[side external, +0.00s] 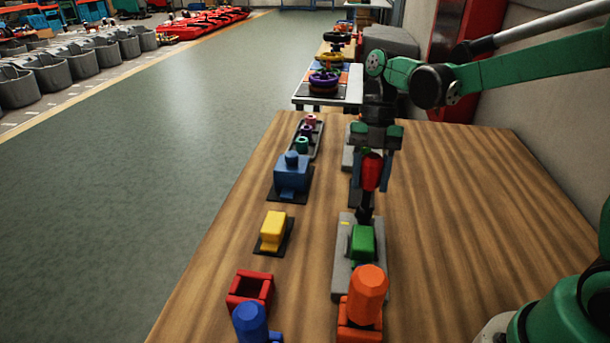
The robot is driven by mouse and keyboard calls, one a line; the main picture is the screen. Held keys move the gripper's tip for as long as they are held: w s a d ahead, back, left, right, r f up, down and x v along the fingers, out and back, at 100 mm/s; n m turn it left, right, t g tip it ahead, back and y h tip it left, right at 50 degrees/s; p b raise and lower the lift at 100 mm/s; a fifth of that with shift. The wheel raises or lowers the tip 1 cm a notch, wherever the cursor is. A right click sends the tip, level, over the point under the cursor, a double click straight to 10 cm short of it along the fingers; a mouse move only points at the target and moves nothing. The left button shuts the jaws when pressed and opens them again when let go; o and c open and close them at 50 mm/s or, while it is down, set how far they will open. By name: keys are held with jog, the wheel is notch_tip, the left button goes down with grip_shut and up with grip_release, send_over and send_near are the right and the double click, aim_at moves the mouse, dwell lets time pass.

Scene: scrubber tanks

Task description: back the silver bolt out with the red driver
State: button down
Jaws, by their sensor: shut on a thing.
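My gripper (372,184) points down over the right part of the wooden table and is shut on the red driver (371,170). The driver stands about upright, its dark shaft (365,207) reaching down to the grey plate (343,262), just behind the green block (362,240). I cannot make out the silver bolt; the driver's tip and the block hide that spot. I cannot tell whether the tip touches anything. An empty red square holder (236,300) sits at the front left.
An orange driver (368,290) stands in a holder in front of the grey plate. A blue driver (250,322) is at the front left. A yellow block (273,225), a blue block (292,178) and a tray of coloured rings (318,142) line the left. The table's right side is clear.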

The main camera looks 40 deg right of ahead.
jog(key=shift+r, duration=0.7)
